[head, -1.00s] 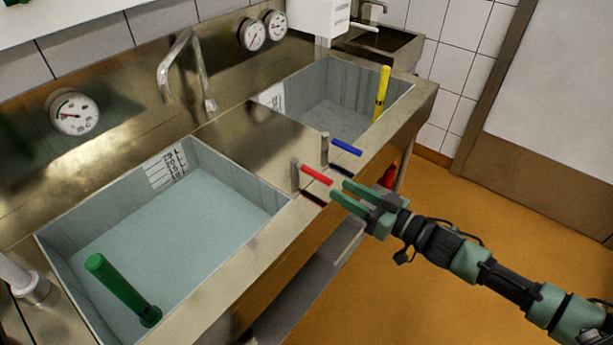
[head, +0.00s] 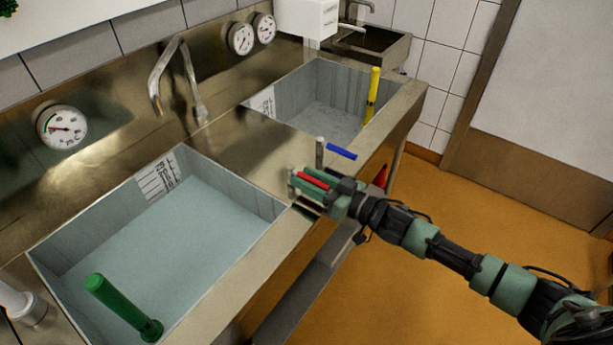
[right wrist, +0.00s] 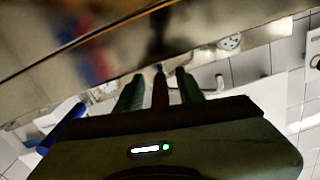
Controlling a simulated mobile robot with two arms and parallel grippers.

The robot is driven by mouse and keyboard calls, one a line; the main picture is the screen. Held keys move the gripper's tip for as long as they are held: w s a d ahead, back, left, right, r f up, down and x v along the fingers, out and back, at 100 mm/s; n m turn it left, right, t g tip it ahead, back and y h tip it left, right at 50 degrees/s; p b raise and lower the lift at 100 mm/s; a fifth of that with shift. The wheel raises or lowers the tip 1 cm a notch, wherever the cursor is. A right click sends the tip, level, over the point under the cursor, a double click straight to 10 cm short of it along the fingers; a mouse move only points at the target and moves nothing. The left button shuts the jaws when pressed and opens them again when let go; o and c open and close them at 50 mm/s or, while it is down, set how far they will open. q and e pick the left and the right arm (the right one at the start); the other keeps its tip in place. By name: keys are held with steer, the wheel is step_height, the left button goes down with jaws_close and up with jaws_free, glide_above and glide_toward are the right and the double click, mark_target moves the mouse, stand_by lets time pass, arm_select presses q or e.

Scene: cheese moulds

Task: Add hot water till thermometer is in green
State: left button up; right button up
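The round thermometer dial (head: 62,128) is on the steel back panel above the left basin (head: 236,262). Its needle is too small to read surely against the coloured band. Pale water (head: 170,240) stands in that basin, below a printed level scale (head: 158,177). A red lever (head: 312,183) and a blue lever (head: 341,152) stick out at the sink's front edge. My right gripper (head: 310,186) is at the red lever, with its green fingers on either side of it. The red lever shows between the spread fingers in the right wrist view (right wrist: 160,90). My left gripper is out of view.
A curved tap (head: 172,75) stands between the basins. A green tube (head: 120,306) stands in the left basin, and a yellow one (head: 373,94) in the right basin (head: 405,103). Two more dials (head: 241,38) are behind. The orange floor is clear at right.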

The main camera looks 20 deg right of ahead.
steer(key=shift+w, duration=0.1)
jaws_close()
stand_by(1.4)
